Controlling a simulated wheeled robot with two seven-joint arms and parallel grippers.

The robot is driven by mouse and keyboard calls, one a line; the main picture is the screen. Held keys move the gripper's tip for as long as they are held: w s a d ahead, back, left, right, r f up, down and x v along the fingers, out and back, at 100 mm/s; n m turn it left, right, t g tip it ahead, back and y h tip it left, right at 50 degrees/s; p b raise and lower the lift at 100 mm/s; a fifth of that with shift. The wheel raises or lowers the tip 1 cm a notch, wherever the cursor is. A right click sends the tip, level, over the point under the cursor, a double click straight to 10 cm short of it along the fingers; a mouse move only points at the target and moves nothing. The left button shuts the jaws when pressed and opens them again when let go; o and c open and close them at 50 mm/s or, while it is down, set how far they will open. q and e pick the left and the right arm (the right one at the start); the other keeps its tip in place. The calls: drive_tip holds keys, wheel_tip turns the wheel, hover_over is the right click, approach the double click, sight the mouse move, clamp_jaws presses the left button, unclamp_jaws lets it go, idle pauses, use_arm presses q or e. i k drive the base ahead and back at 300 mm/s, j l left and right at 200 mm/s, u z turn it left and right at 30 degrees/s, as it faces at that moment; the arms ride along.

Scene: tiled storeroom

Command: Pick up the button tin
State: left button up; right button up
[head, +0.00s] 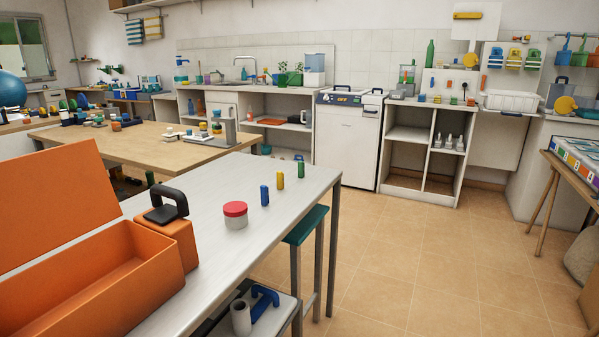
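A small round tin with a whitish body and a red lid (235,215) stands upright on the light grey table (210,255). It is the only thing on this table that looks like the button tin; no label can be made out. It appears closed. Neither of my grippers is in view.
An open orange box (95,285) and an orange block with a black handle (180,235) stand left of the tin. Blue (265,195), yellow (280,180) and green (301,169) pegs stand behind it. A teal stool (305,224) is beside the table. Tiled floor (430,260) is free at right.

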sight(236, 215)
drive_tip(key=i+l+u, duration=0.25)
drive_tip(key=l+u, duration=0.2)
drive_tip(key=i+l+u, duration=0.2)
drive_tip(key=l+u, duration=0.25)
drive_tip(key=i+l+u, duration=0.1)
drive_tip(key=l+u, duration=0.8)
drive_tip(key=k+l+u, duration=0.1)
drive_tip(key=l+u, duration=0.35)
drive_tip(key=l, duration=0.2)
drive_tip(key=k+l+u, duration=0.2)
drive_tip(key=l+u, duration=0.25)
drive_tip(key=k+l+u, duration=0.2)
drive_tip(key=l+u, duration=0.25)
drive_tip(key=k+l, duration=0.05)
